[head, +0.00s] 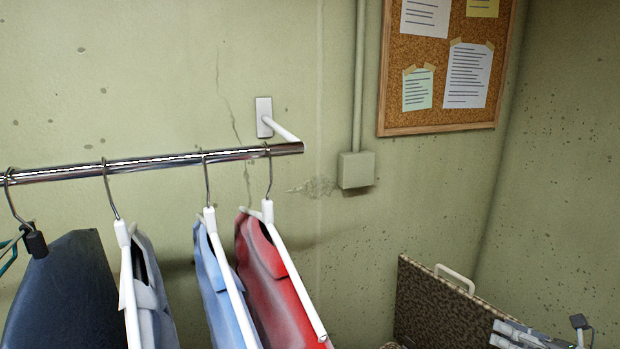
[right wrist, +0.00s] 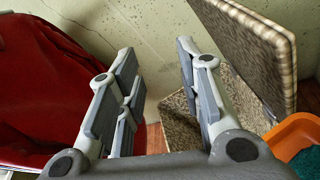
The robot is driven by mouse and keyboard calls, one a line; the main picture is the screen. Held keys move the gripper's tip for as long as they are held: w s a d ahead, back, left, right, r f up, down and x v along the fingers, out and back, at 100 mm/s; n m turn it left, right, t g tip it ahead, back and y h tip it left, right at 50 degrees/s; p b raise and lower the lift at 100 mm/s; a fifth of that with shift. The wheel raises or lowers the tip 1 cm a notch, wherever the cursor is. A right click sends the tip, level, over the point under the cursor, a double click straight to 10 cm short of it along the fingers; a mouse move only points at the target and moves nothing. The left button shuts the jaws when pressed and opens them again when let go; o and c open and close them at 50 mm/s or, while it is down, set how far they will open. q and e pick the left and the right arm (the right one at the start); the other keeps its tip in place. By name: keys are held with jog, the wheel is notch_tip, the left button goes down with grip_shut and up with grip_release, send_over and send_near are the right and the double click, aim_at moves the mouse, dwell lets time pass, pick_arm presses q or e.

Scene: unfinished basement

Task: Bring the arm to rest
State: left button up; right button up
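My right gripper (head: 535,338) shows only in part at the bottom right of the head view, in front of a speckled brown case. In the right wrist view my right gripper (right wrist: 156,65) has its two grey fingers spread apart with nothing between them. Beyond the fingers are the wall and a speckled brown surface. I do not see my left gripper in either view.
Several garments, including a red one (head: 275,280), hang from a metal rail (head: 150,164) at the left. The brown case (head: 437,310) stands by the wall at the lower right. An orange container (right wrist: 290,135) is at the right wrist view's right edge.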

jog(key=s+a+f+m+h, duration=0.8)
jog(key=a+f+m, duration=0.25)
jog(key=m, duration=1.05)
jog(key=s+a+f+m+g, duration=0.25)
jog(key=s+a+m, duration=0.2)
jog(key=s, duration=0.35)
jog(key=s+a+f+m+g, duration=0.1)
jog(key=s+a+m+g, duration=0.3)
jog(key=s, duration=0.3)
jog(key=s+a+f+m+g, duration=0.1)
jog(key=s+a+m+g, duration=0.15)
jog(key=s+m, duration=0.45)
notch_tip(320, 180, down, 25)
jog(key=s+n+g, duration=0.2)
jog(key=s+d+f+g, duration=0.1)
jog(key=s+d+f, duration=0.2)
jog(key=s+f, duration=1.4)
jog(key=shift+s+f, duration=0.2)
jog(key=shift+s, duration=0.05)
